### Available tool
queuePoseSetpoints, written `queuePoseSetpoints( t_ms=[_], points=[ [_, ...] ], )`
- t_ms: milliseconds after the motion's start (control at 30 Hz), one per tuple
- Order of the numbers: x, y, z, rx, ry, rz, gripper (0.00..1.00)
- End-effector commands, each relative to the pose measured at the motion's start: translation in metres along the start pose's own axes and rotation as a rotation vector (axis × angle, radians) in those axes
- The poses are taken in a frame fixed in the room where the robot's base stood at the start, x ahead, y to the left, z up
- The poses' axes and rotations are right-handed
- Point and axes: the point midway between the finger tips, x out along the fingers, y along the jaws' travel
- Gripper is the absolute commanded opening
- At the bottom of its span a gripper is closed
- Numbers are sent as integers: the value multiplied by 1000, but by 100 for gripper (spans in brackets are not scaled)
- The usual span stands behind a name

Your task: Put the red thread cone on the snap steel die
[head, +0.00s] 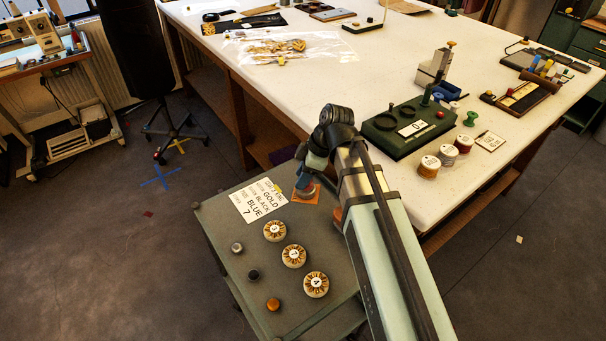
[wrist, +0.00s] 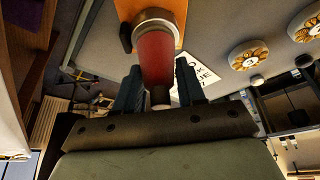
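The red thread cone (wrist: 155,58) is between the fingers of my gripper (wrist: 160,88) in the wrist view, its pale wide base away from me. The fingers lie close along both sides; whether they press on it is unclear. Its base is over or on an orange square, and I cannot tell whether it touches. In the head view my gripper (head: 306,178) is low over that orange square (head: 313,199) on the small grey cart. A small grey metal knob (head: 237,247), possibly the snap steel die, stands at the cart's left side.
On the cart (head: 217,213) are a lettered white card (head: 258,203), a black knob (head: 253,274), an orange-brown knob (head: 273,304) and three patterned round pieces (head: 294,256). The large white table (head: 330,80) behind holds a green box (head: 400,138) and thread spools (head: 428,167).

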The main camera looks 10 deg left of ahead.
Motion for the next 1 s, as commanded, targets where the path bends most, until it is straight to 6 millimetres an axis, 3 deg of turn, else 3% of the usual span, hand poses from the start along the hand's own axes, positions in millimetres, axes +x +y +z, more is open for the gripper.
queuePoseSetpoints(
  t_ms=[267,667,1000],
  points=[
    [0,0,0,0,0,0,64],
    [-9,1,-1,0,1,2,64],
    [-56,1,-1,0,1,3,64]
  ],
)
